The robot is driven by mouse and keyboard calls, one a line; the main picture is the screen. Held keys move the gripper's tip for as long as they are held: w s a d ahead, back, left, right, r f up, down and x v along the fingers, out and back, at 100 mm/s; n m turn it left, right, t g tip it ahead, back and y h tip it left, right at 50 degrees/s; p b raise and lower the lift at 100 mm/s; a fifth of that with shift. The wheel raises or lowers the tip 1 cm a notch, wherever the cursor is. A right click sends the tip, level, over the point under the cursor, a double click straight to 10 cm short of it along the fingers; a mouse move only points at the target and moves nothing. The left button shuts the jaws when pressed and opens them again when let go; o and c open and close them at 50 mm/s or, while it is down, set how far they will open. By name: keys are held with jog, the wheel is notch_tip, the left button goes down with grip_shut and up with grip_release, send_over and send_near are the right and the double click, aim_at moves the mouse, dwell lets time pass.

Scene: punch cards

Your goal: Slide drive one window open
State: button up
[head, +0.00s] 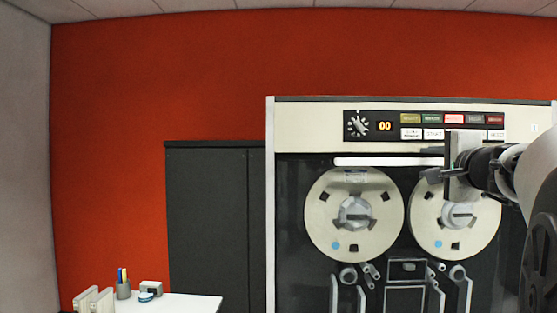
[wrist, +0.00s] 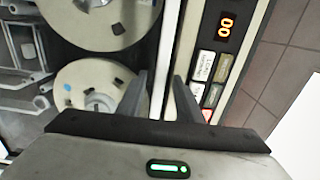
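The tape drive (head: 285,125) stands at the right of the head view, with a small mark like a "1" at its upper right. Its window area (head: 288,200) is dark, with two cream reels showing. I cannot tell how far the window is open. A long white bar (head: 385,161) runs level along the top of the window area. My gripper (head: 432,175) is in front of the bar's right part. In the wrist view my gripper (wrist: 160,82) has its two dark fingers apart, and the white bar (wrist: 168,50) shows between them. I see no clear contact.
A control panel (head: 395,125) with a knob, an orange "00" display and several buttons is just above the bar. Tape guides (head: 407,270) are below the reels. A dark cabinet (head: 208,220) and a white desk (head: 185,305) with a pen cup (head: 123,290) are left.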

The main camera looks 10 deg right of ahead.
jog(key=shift+c, duration=0.2)
grip_shut()
jog(key=shift+f, duration=0.1)
